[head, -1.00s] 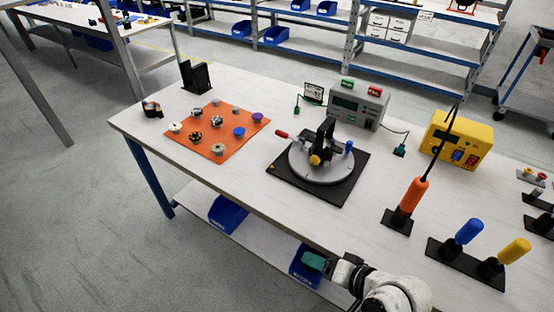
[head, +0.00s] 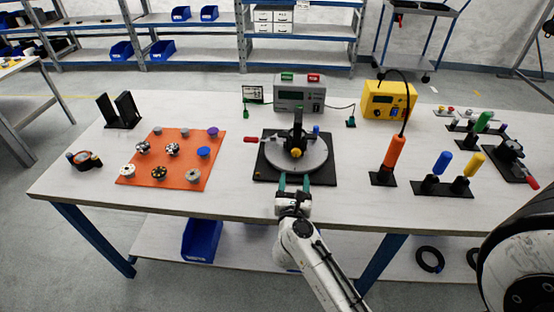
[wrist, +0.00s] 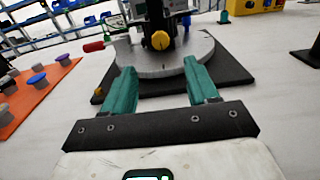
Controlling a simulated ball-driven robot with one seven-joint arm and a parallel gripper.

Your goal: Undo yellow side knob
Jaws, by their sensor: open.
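The yellow side knob (head: 295,153) sits low on the near face of a black upright holder (head: 298,130), which stands on a round grey turntable (head: 318,163). The turntable rests on a black square base (head: 262,172). In the wrist view the yellow knob (wrist: 160,40) is a little beyond and between the fingertips. My gripper (head: 294,180) is at the near edge of the base, in front of the knob. In the wrist view its green fingers (wrist: 158,75) are spread wide and empty, apart from the knob.
A red-handled lever (head: 252,140) sticks out left of the turntable and a blue knob (head: 316,130) rises at its right. An orange mat (head: 178,180) with several knobs lies left. An orange screwdriver (head: 394,153) stands right. A grey meter (head: 300,92) is behind.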

